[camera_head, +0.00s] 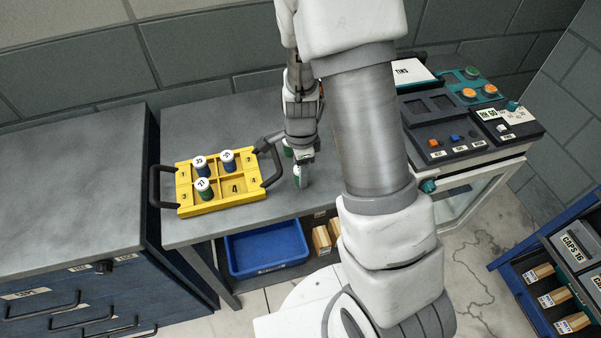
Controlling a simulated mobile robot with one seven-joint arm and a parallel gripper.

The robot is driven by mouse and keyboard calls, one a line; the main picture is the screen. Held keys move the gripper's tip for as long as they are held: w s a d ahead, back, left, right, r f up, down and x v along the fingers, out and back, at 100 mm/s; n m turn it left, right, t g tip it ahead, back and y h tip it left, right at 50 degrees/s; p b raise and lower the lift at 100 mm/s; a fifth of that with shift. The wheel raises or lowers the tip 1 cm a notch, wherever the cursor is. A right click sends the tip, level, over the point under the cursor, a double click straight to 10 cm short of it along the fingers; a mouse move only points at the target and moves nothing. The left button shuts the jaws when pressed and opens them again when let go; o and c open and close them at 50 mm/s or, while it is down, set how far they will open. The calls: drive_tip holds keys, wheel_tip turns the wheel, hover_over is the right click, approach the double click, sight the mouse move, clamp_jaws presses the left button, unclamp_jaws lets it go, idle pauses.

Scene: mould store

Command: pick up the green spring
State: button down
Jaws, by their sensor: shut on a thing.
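My gripper (301,168) points down over the grey bench, to the right of the yellow tray (222,208). It is shut on a small green thing (296,171), which looks like a green spring and is mostly hidden by the fingers. I cannot tell whether it touches the bench. In the tray, a green piece with a white numbered cap (205,190) stands in the front left compartment. Two dark blue pieces with white caps, a left one (201,166) and a right one (228,162), stand in the back compartments. The front right compartment, marked 4, is empty.
The tray has black handles, the right one (273,163) close to my gripper. A blue bin (267,249) sits below the bench (195,120). A dark control panel (462,128) with buttons stands at right. The bench behind the tray is clear.

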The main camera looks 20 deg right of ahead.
wheel_tip(320, 180, up, 4)
drive_tip(key=shift+w+p, duration=0.1)
drive_tip(key=shift+p, duration=0.25)
drive_tip(key=s+d+r, duration=0.6)
drive_tip(key=d+r, duration=0.1)
drive_tip(key=d, duration=0.3)
drive_tip(key=shift+s, duration=0.1)
